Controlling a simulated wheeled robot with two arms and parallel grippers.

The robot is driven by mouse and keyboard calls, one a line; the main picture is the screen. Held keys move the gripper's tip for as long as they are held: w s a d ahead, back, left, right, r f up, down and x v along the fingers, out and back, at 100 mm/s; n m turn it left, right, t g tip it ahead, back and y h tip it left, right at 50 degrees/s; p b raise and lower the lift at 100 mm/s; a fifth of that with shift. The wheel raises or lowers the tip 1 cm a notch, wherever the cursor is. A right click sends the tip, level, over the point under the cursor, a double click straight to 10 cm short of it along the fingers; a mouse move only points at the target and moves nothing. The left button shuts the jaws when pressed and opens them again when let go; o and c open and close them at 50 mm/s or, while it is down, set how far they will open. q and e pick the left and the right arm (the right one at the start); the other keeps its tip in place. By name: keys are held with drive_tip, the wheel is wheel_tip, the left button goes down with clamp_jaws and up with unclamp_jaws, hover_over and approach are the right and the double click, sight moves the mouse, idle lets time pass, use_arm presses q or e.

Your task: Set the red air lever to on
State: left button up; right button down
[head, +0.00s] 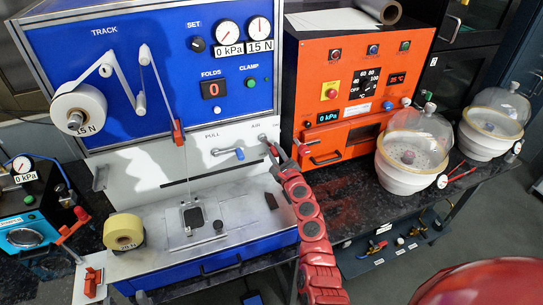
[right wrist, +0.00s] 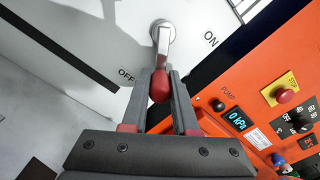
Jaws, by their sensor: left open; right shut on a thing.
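The air lever (right wrist: 165,45) has a silver pivot and arm with a red knob (right wrist: 160,86), on the white panel of the blue machine. In the right wrist view it points down toward my gripper, between the OFF mark (right wrist: 126,75) and the ON mark (right wrist: 210,38), angled nearer OFF. My right gripper (right wrist: 165,92) is shut on the red knob, with a finger on either side. In the head view the lever (head: 264,139) shows under the AIR label, and my right gripper (head: 275,152) partly covers it. My left gripper is not in view.
A blue-handled pull lever (head: 238,154) is just left of the air lever. The orange pump unit (head: 315,70) stands close on the right. A tape roll (head: 123,232) sits at the machine's front left. Glass-domed vessels (head: 408,150) stand further right.

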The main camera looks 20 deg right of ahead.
sight(276, 133)
drive_tip(key=n, duration=0.2)
drive_tip(key=d+r+n+b, duration=0.1)
drive_tip(key=n, duration=0.1)
drive_tip(key=shift+d+r+n, duration=0.15)
drive_tip(key=shift+d+n, duration=0.05)
drive_tip(key=shift+n, duration=0.1)
drive_tip(key=n, duration=0.1)
drive_tip(key=r+n+b, duration=0.1)
drive_tip(key=n, duration=0.1)
drive_tip(key=shift+d+r+b, duration=0.15)
drive_tip(key=shift+d+b, duration=0.1)
drive_tip(key=shift+b, duration=0.15)
drive_tip(key=shift+r+n+b, duration=0.3)
drive_tip(key=shift+n, duration=0.45)
drive_tip(key=shift+r+n+b, duration=0.25)
drive_tip(key=shift+r+n, duration=0.05)
drive_tip(key=shift+n, duration=0.45)
drive_tip(key=c, duration=0.7)
unclamp_jaws()
